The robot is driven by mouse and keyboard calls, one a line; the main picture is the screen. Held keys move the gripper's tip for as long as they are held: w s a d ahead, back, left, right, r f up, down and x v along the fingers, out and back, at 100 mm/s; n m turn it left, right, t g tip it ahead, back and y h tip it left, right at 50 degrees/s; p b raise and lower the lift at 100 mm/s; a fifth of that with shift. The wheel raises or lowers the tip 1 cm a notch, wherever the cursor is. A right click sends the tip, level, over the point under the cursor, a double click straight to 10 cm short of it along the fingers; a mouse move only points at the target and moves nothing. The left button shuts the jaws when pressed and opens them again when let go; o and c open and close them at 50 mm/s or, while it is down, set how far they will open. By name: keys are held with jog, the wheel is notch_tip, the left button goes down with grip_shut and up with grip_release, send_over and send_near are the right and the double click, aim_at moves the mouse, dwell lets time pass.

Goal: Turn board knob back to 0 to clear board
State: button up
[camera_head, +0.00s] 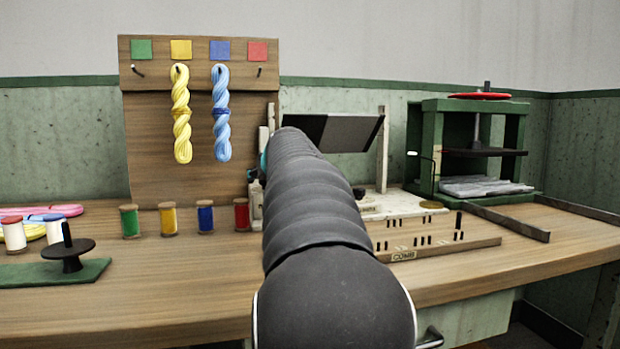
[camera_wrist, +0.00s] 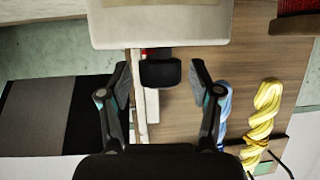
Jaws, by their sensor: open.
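A dark tilted board (camera_head: 345,133) stands over a pale base (camera_head: 400,204) behind my arm. The board also fills the left of the wrist view (camera_wrist: 62,115). A small dark knob-like piece (camera_head: 358,192) shows on the base beside my arm. My gripper (camera_wrist: 161,66) is open, with one finger on each side of a dark rounded block (camera_wrist: 160,73). I cannot tell whether this block is the board knob, or whether the fingers touch it. In the head view my arm hides most of the gripper. No dial marks are readable.
A wooden rack holds a yellow skein (camera_head: 181,115) and a blue skein (camera_head: 221,115). Several thread spools, including a red one (camera_head: 241,214), line the bench. A pegged comb rail (camera_head: 440,250) lies right of my arm. A green press (camera_head: 470,150) stands at the right.

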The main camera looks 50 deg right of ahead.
jog(key=shift+m+g+h, duration=0.7)
jog(key=shift+m+h, duration=0.4)
jog(key=shift+a+f+m+g+h+b, duration=0.1)
jog(key=shift+m+g+h+b, duration=0.35)
jog(key=shift+m+b, duration=0.2)
